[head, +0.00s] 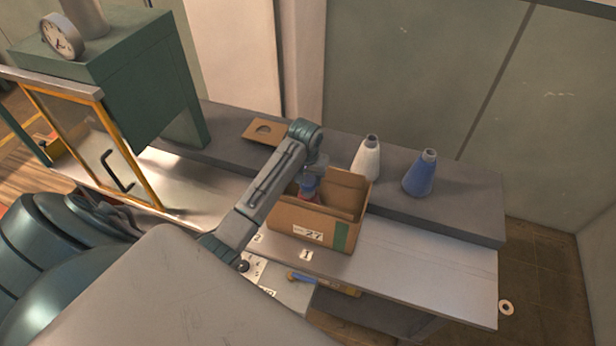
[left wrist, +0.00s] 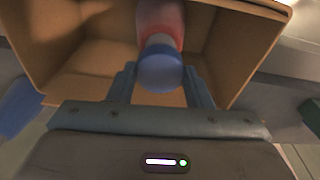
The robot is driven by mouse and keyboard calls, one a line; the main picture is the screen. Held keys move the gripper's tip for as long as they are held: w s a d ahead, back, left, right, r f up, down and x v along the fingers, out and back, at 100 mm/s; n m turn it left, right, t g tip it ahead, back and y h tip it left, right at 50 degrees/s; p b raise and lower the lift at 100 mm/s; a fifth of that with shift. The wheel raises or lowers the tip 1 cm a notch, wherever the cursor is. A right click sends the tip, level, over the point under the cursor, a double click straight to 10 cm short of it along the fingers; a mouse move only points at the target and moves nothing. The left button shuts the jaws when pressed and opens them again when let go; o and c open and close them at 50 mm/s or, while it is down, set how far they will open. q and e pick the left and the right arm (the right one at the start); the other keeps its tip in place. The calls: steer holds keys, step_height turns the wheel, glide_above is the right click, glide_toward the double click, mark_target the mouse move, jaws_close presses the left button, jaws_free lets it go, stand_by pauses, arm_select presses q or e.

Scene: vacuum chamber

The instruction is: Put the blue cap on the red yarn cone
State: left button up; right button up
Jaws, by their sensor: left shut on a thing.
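My left gripper (head: 311,174) reaches down into a cardboard box (head: 295,222). In the left wrist view, its fingers (left wrist: 160,78) are shut on a blue cap (left wrist: 160,70), one on each side. The red yarn cone (left wrist: 161,24) is inside the box, directly beyond the cap, and looks pale reddish. The cap overlaps the cone's near end in this view; I cannot tell whether it is seated or only held close. In the head view the cap (head: 308,187) and cone (head: 305,197) show only in part, behind the box's wall and my gripper. My right gripper is not in view.
A white cone (head: 367,160) and a blue cone (head: 420,174) stand on the grey ledge right of the box. A flat cardboard piece with a hole (head: 252,133) lies left of it. A yellow-framed glass door (head: 95,140) stands at left. The counter right of the box is clear.

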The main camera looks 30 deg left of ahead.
arm_select(q)
steer(key=shift+f, duration=0.15)
stand_by(0.3)
steer(key=shift+f, duration=1.35)
steer(key=o, duration=1)
steer(key=shift+o, duration=0.2)
steer(key=shift+r, duration=0.1)
